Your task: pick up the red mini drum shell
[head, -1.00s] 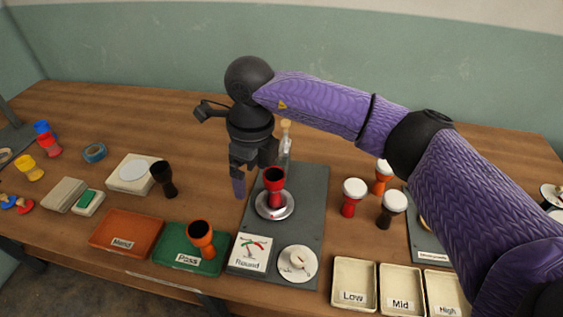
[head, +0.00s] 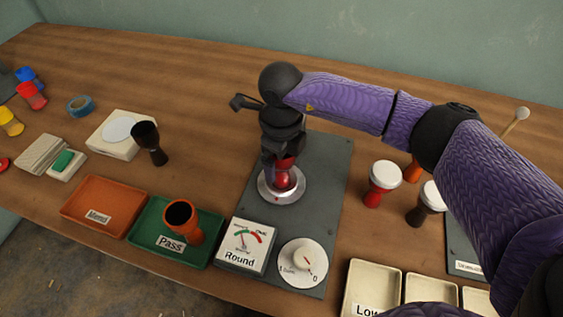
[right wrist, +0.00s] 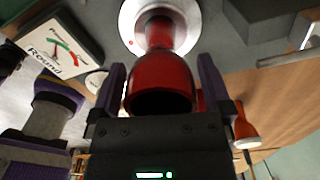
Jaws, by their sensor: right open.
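The red mini drum shell (head: 283,180) stands on the round metal plate (head: 270,197) of the grey board; my right gripper covers its upper part in the head view. In the right wrist view the shell (right wrist: 160,75) has its dark open mouth toward me. It lies between the two purple fingers of my right gripper (right wrist: 161,85). The fingers are open, one on each side, with a small gap to the shell. In the head view the right gripper (head: 282,160) is right at the shell. My left gripper is not in view.
In front of the plate are the Round gauge (head: 246,246) and a white dial (head: 302,262). An orange shell (head: 180,218) stands in the green Pass tray (head: 205,250). The orange Mend tray (head: 90,190) is empty. White-topped drums, including a red one (head: 383,182), stand right of the board.

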